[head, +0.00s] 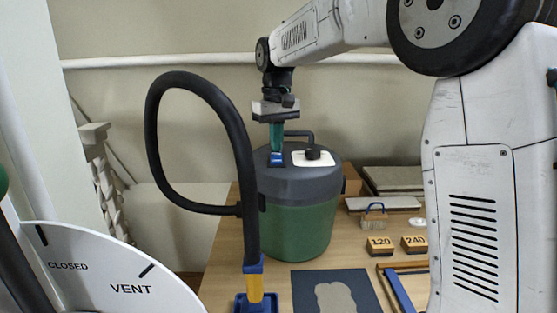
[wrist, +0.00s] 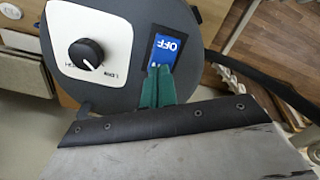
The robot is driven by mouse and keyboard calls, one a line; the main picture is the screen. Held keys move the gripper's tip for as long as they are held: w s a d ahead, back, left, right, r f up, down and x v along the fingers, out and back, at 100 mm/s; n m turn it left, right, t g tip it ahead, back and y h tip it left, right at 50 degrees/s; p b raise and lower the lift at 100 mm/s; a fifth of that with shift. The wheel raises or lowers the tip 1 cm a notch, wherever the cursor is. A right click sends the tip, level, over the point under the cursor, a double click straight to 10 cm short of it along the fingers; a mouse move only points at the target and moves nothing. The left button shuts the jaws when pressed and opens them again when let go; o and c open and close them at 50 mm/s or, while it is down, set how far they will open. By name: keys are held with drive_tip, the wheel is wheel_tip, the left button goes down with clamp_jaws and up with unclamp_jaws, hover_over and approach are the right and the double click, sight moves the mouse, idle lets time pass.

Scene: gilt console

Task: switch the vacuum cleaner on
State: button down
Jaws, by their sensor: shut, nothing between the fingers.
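The vacuum cleaner (head: 300,222) is a green drum with a dark grey lid, standing on the wooden table. On its lid sits a blue rocker switch (head: 276,159); in the wrist view the switch (wrist: 168,46) shows "OFF" on its uncovered part. My gripper (head: 277,149) points down with its green fingers together and empty, right at the switch. In the wrist view the fingertips (wrist: 158,70) cover the switch's other end; I cannot tell whether they touch it. Beside the switch is a white plate with a black knob (wrist: 86,54).
A black hose (head: 165,125) loops up left of the drum and ends in a blue and yellow nozzle (head: 254,285). Blocks marked 120 (head: 380,246) and 240 (head: 414,244) lie at right. A dark mat (head: 305,283) lies in front. A white vent dial (head: 100,270) stands at left.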

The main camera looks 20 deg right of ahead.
sight(276, 154)
drive_tip(key=shift+f, duration=0.65)
drive_tip(key=shift+r, duration=3.55)
drive_tip(key=shift+w, duration=0.1)
drive_tip(key=f, duration=0.1)
drive_tip(key=s+f, duration=0.1)
drive_tip(key=f, duration=0.1)
drive_tip(key=shift+s+f, duration=0.35)
drive_tip(key=shift+s, duration=0.05)
drive_tip(key=s, duration=0.2)
drive_tip(key=f, duration=0.1)
drive_tip(key=shift+s+d+m+g, duration=0.25)
drive_tip(key=shift+s+m+g, duration=0.05)
drive_tip(key=shift+s, duration=0.1)
drive_tip(key=s+d+f, duration=0.1)
drive_tip(key=s+f, duration=0.2)
drive_tip(key=s, duration=0.8)
drive_tip(key=s+d+f+m+t, duration=0.1)
drive_tip(key=s+f, duration=0.2)
drive_tip(key=s, duration=0.8)
drive_tip(key=s+d+f+t, duration=0.1)
drive_tip(key=s+f, duration=0.2)
drive_tip(key=s, duration=0.8)
drive_tip(key=shift+s+f+m, duration=0.15)
drive_tip(key=shift+s+m, duration=0.2)
drive_tip(key=shift+m, duration=0.05)
